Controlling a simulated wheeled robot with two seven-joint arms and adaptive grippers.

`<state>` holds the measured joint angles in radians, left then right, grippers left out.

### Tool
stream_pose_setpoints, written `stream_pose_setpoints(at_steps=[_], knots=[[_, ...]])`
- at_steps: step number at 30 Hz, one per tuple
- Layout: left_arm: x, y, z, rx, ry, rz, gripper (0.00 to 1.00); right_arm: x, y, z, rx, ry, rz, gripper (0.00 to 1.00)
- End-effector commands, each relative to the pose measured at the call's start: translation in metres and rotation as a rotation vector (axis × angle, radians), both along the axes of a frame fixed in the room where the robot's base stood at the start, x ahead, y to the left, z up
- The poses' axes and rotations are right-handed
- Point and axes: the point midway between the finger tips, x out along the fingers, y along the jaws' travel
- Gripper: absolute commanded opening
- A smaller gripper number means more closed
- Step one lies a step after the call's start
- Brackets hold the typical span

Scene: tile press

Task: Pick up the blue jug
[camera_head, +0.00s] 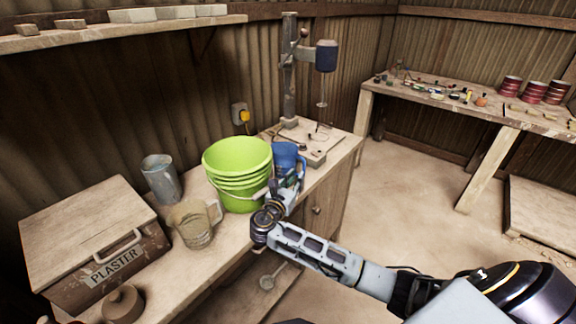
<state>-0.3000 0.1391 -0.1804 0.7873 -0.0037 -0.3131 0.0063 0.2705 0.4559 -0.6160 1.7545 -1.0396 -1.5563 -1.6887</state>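The blue jug (286,156) stands upright on the wooden workbench, just right of the stacked green buckets (237,160). My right arm comes in from the lower right, and its gripper (293,180) is at the jug's near side. The gripper overlaps the lower front of the jug, so that part is hidden. I cannot tell whether the fingers touch the jug or close on its handle. My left gripper is not in view.
A clear jug (194,226), a grey metal jug (161,180) and a plaster box (92,240) stand left of the buckets. A drill press (291,75) stands behind the blue jug. Open floor lies to the right, before a side table (435,97).

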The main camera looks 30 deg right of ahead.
Motion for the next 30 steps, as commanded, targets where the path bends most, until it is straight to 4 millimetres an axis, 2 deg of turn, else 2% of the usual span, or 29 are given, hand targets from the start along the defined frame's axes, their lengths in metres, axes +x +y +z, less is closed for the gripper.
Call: stream_pose_setpoints(at_steps=[5, 20, 30], knots=[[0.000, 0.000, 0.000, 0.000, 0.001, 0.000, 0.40, 0.008, -0.011, 0.000, 0.000, 0.000, -0.002, 0.22], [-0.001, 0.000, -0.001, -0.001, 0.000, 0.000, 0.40, 0.011, -0.016, 0.001, -0.001, -0.001, -0.001, 0.22], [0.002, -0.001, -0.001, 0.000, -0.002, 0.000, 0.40, 0.031, -0.045, 0.001, -0.002, -0.001, -0.002, 0.22]])
